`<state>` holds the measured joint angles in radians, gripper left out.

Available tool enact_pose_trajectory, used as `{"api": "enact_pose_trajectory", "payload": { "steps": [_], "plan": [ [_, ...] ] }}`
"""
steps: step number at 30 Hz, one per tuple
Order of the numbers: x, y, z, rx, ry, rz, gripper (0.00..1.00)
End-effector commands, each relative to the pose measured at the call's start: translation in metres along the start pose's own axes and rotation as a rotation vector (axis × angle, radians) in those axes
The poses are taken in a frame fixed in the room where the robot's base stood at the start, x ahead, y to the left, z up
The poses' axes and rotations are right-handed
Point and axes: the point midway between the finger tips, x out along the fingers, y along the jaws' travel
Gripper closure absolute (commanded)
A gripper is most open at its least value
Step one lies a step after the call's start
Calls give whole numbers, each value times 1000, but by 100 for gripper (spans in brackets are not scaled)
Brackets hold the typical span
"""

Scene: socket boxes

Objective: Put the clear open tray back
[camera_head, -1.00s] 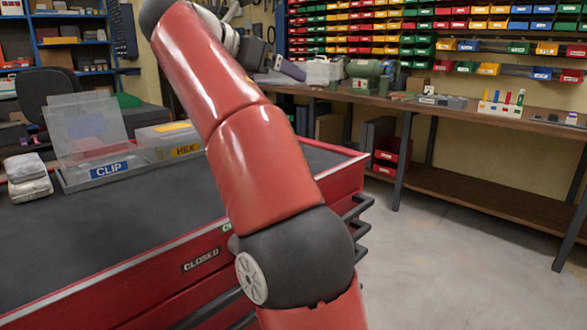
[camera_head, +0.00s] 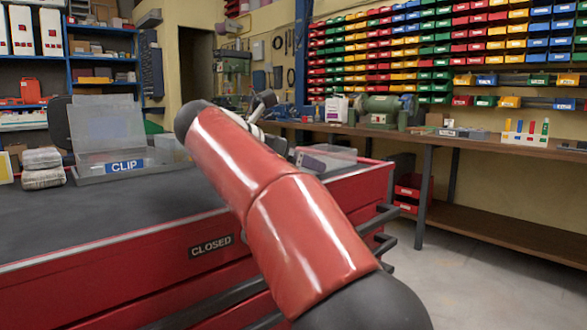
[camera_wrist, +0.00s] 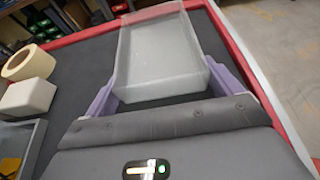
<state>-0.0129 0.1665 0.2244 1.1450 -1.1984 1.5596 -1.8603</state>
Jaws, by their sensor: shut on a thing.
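The clear open tray (camera_wrist: 163,55) is between the two purple fingers of my gripper (camera_wrist: 165,88) in the wrist view. The gripper is shut on it, with a finger along each side. In the head view the tray (camera_head: 338,155) shows at the right end of the red cart's dark top, partly behind my arm. My gripper (camera_head: 311,162) shows there as a small purple piece against the tray. The tray looks level and empty. I cannot tell whether its base touches the cart top (camera_head: 120,222).
A clear box labelled CLIP (camera_head: 125,167) stands with its lid raised at the cart's back left. Wrapped packs (camera_head: 42,168) sit beside it. A tape roll (camera_wrist: 28,63) and a pale block (camera_wrist: 27,97) lie left in the wrist view. The cart top's front left is clear.

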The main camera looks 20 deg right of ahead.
Motion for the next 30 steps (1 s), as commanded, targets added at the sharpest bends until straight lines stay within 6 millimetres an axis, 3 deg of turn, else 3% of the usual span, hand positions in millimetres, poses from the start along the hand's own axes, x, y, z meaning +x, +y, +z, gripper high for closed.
{"api": "enact_pose_trajectory", "payload": {
  "steps": [9, 10, 12, 21, 26, 30],
  "plan": [
    [0, 0, -1, 0, 0, 0, 37],
    [1, 0, -2, 0, 0, 0, 8],
    [1, 0, -2, 1, 0, 0, 0],
    [-3, 0, 2, 0, 0, 2, 0],
    [-28, 1, 4, -1, 1, 5, 0],
    [-60, 1, 4, -2, 0, 6, 0]
  ]
}}
